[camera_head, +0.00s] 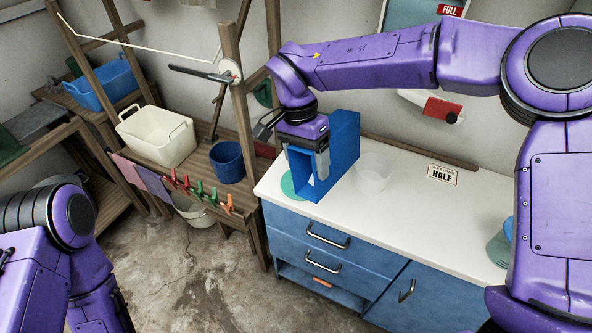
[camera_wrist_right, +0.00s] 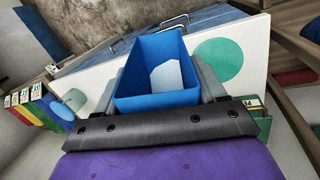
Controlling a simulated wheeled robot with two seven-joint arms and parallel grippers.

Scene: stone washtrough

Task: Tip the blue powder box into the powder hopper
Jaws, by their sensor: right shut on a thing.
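The blue powder box (camera_head: 344,148) is above the left end of the white counter, its open side turned towards the left front. My right gripper (camera_head: 308,158) is shut on it from above. In the right wrist view the box (camera_wrist_right: 153,92) sits between the grey fingers, and I look into its opening. A white patch shows inside; I cannot tell whether it is powder. I cannot surely identify the powder hopper; a clear round vessel (camera_head: 374,170) stands on the counter just right of the box. My left arm shows at the lower left, but its gripper is out of view.
The white counter (camera_head: 420,215) carries a HALF card (camera_head: 443,174) and a green disc (camera_head: 290,186), partly hidden by the box. A wooden bench at left holds a cream tub (camera_head: 157,140) and a dark blue bucket (camera_head: 228,161). A red-ended wall fitting (camera_head: 443,109) is behind the counter.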

